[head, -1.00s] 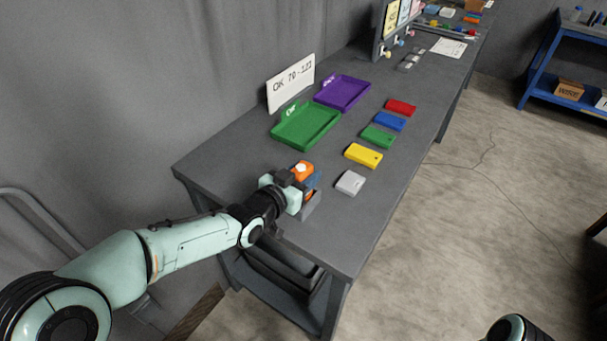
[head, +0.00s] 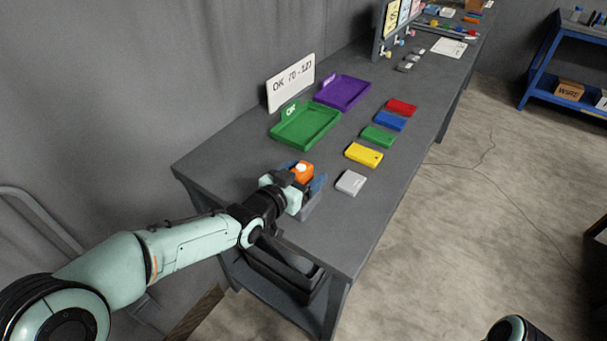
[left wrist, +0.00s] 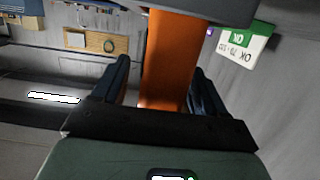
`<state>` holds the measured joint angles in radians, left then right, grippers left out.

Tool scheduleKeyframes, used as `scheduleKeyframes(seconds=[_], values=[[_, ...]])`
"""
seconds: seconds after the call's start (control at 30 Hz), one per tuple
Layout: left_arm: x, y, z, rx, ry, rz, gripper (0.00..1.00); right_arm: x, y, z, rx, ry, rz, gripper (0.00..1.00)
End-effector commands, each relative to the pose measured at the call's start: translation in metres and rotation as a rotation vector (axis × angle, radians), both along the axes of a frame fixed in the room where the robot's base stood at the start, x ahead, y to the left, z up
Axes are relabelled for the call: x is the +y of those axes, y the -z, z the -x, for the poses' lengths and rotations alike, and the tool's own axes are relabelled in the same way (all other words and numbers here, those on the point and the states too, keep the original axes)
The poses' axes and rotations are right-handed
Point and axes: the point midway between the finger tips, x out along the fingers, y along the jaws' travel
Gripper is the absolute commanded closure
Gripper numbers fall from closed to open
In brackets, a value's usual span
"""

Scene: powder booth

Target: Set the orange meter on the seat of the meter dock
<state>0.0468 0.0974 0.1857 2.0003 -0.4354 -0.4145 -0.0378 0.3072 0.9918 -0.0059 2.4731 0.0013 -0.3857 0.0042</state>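The orange meter (head: 302,172) stands at the near end of the bench, over the grey meter dock (head: 312,207), which is mostly hidden by my gripper. The meter appears to rest in the dock; the contact with the seat is hidden. My left gripper (head: 303,178) is open around the meter, with blue fingers on either side. In the left wrist view the meter (left wrist: 168,65) stands between the spread fingers, with a gap at the left finger. My right gripper is not in view.
Grey (head: 350,182), yellow (head: 363,155), green (head: 378,137), blue (head: 390,121) and red (head: 401,107) blocks line the bench (head: 235,150). Green (head: 306,127) and purple (head: 343,93) trays lie behind, near a white sign (head: 291,84).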

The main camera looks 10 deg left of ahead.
Motion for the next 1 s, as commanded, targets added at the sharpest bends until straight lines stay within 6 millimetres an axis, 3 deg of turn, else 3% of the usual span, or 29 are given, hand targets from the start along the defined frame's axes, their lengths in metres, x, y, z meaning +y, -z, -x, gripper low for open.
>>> scheduleKeyframes(seconds=[0.37,0.8,1.0], values=[[0.002,-0.001,0.004,0.000,-0.002,-0.002,0.28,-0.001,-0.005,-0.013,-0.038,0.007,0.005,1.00],[0.034,-0.023,0.094,-0.002,-0.002,-0.001,0.28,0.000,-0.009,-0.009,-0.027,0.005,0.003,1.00],[0.043,-0.027,0.117,-0.001,-0.001,-0.001,0.28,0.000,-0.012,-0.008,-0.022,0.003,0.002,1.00]])
